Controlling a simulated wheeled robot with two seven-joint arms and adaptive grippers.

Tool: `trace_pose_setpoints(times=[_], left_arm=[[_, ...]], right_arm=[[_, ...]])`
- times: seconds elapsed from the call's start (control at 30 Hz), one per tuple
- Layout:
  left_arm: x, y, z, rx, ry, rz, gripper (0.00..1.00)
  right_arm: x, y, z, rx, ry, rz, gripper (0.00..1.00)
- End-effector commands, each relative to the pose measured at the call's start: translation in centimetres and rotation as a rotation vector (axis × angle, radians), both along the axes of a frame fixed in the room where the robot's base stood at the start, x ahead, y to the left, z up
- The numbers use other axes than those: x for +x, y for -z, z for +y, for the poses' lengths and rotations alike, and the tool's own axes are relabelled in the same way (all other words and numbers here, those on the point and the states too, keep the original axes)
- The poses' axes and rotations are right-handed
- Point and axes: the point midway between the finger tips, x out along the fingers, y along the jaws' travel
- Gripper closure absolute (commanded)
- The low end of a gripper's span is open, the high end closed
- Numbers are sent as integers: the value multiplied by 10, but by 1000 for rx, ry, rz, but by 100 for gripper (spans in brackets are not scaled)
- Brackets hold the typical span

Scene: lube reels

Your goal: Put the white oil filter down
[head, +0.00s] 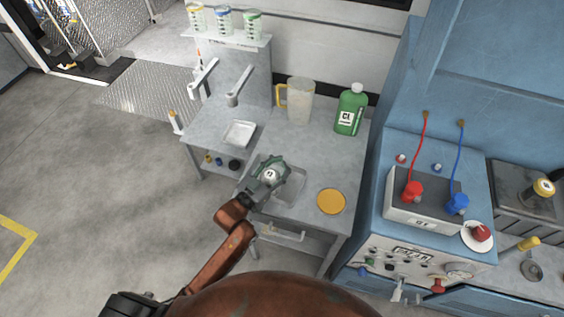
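The white oil filter (270,175) is small and round, with a dark mark on its top. It shows between the fingers of my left gripper (272,170), which is shut around it. The gripper and filter are over the left part of a shallow grey tray (297,186) on the grey workbench (333,161). My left arm comes in from the lower left. The gripper hides part of the filter and the tray, and I cannot tell whether the filter touches the tray. My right gripper is out of view.
A white tray (239,133) lies at the left of the bench. A yellow disc (331,201) lies at the front right. A jug (299,102) and green bottle (351,110) stand at the back. A blue machine with a battery (423,215) adjoins on the right.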

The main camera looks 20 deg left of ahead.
Motion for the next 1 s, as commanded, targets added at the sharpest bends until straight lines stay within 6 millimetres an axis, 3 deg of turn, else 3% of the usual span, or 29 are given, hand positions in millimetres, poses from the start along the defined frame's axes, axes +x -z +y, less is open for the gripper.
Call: trace_pose_setpoints(times=[0.33,0.67,0.83,1.0], left_arm=[[0,0,0,0,0,0,41],[0,-3,0,-1,0,-2,40],[-20,-1,9,2,-1,2,40],[-54,-1,23,2,-1,2,40]], right_arm=[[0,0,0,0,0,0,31],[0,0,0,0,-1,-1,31],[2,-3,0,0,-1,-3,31],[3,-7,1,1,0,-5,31]])
